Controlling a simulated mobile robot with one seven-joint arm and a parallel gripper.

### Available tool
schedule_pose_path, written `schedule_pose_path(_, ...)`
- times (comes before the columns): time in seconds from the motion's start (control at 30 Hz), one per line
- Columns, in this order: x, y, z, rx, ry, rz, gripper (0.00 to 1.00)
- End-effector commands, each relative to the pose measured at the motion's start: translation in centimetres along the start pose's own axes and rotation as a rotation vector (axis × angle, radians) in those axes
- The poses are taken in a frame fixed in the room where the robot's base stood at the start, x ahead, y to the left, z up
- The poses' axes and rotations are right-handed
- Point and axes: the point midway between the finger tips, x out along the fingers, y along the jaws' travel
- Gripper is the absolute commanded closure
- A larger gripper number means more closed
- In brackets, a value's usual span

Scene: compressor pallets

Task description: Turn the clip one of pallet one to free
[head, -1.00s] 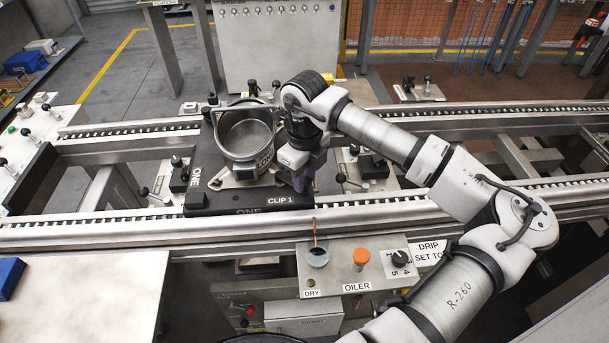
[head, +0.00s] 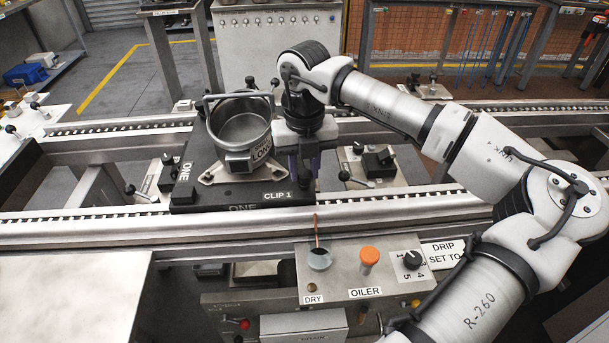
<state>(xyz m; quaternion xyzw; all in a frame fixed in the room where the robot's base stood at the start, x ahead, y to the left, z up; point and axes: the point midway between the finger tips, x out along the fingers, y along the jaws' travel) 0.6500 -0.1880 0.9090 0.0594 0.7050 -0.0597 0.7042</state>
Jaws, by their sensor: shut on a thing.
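Pallet one (head: 190,192) is a dark plate marked ONE, standing on the roller conveyor. A grey metal pot-shaped housing (head: 240,125) with a raised handle and a LONG label sits on it. The CLIP 1 label (head: 278,195) is on the pallet's front right edge. My gripper (head: 304,180), with purplish fingers, points down at the pallet's right front corner, just right of that label and beside the housing. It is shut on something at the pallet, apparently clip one. The clip itself is hidden by the fingers, so its angle cannot be told.
An oiler panel (head: 340,283) with an orange knob (head: 368,258) and a black dial stands in front of the front rail (head: 420,210). A lever fixture (head: 370,165) is close to the right of my gripper. The conveyor farther right is clear.

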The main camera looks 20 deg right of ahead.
Motion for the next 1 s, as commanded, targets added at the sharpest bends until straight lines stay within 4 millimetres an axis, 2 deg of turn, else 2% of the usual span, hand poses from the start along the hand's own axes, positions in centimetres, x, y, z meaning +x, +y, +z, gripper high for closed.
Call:
schedule_pose_path(0.3,-0.04,0.02,0.11,0.11,-0.005,0.001,1.0)
schedule_pose_path(0.8,-0.16,0.01,0.14,0.129,-0.006,0.002,1.0)
schedule_pose_path(0.83,-0.16,0.01,0.14,0.129,-0.006,0.002,0.7)
schedule_pose_path(1.0,-0.11,0.01,0.09,0.128,-0.004,0.001,0.51)
